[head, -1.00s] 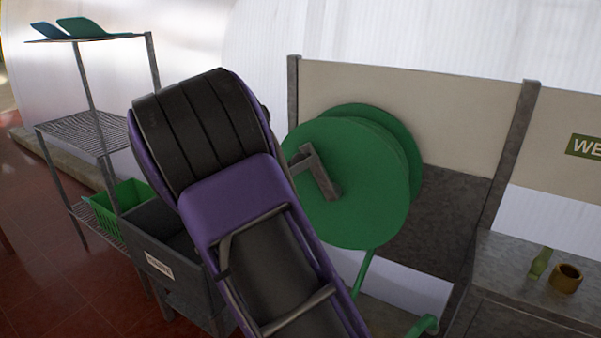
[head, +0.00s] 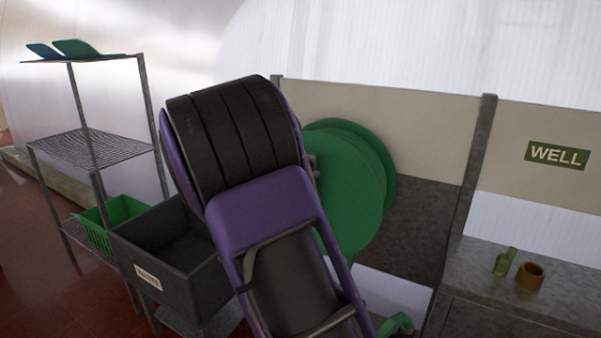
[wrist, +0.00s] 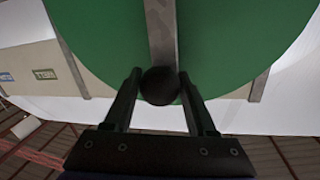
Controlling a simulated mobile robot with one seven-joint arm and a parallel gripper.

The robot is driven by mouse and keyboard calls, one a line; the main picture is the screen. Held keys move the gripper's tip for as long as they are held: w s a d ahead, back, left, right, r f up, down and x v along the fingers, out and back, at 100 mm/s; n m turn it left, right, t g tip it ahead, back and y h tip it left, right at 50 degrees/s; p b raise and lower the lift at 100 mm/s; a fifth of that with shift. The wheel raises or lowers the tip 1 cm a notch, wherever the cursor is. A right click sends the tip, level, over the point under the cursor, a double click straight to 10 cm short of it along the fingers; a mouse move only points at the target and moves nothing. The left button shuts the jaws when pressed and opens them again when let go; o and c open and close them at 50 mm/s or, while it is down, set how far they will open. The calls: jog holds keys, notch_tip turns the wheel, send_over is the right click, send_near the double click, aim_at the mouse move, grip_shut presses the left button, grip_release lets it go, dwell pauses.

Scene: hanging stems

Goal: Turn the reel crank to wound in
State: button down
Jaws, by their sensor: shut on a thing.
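The green hose reel (head: 352,180) hangs in front of the panelled wall in the head view, partly behind my purple and black arm. Only a small grey bit of its crank (head: 314,168) shows there. In the wrist view the reel's green disc (wrist: 225,40) fills the top. The grey crank bar (wrist: 161,35) runs down it to a round black knob (wrist: 160,86). My gripper (wrist: 160,77) has a finger on each side of the knob and is shut on it. In the head view my gripper is hidden behind my arm.
A dark grey bin (head: 180,265) with a label stands left of my arm. A wire shelf (head: 85,148) with a green basket (head: 112,222) is further left. A bench (head: 500,300) at right holds a brown ring (head: 529,275) and a small green piece (head: 504,262).

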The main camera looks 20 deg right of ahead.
jog(key=shift+s+d, duration=0.1)
dwell(0.3)
jog(key=shift+c, duration=1.2)
grip_release()
jog(key=v, duration=1.7)
jog(key=shift+s, duration=0.15)
jog(key=shift+a+r, duration=0.1)
jog(key=shift+a, duration=0.15)
